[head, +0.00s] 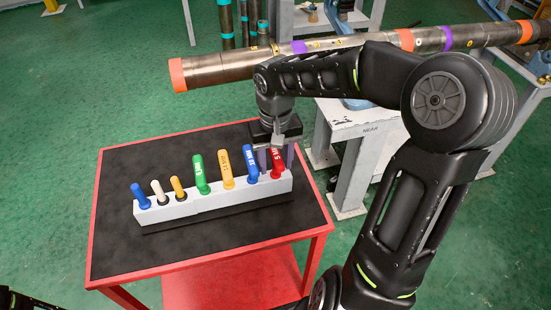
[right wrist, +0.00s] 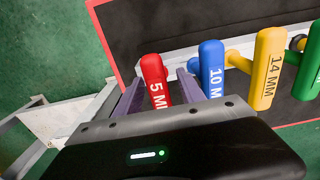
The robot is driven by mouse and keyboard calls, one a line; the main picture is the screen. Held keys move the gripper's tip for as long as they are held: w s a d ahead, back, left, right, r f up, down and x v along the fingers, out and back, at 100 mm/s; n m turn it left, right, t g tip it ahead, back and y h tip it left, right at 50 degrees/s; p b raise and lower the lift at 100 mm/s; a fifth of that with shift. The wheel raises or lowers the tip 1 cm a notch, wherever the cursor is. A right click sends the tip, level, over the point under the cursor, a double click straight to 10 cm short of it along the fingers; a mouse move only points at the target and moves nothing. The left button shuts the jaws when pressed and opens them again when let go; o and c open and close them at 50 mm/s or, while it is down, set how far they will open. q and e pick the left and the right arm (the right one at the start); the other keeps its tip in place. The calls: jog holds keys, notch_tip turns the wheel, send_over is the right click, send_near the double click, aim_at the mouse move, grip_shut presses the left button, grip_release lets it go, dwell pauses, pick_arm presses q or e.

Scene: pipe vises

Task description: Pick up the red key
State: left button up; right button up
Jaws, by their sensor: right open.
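The red key (head: 277,166), marked 5 MM, stands at the right end of a white holder block (head: 215,204) on the cart. In the right wrist view the red key (right wrist: 153,72) shows between the two purple fingers of my right gripper (right wrist: 159,90). The fingers are apart, one on each side of its handle; I cannot tell whether either touches it. In the head view my right gripper (head: 276,157) is over the block's right end and partly hides the key. My left gripper is not in view.
A blue key (head: 252,165) marked 10 MM is close beside the red one. A yellow key (head: 226,168), a green key (head: 199,174) and smaller tools continue leftward. The red cart's black top (head: 130,245) is clear in front. A long pipe (head: 225,68) lies behind.

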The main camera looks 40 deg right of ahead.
jog(key=shift+c, duration=0.4)
grip_shut()
dwell(0.4)
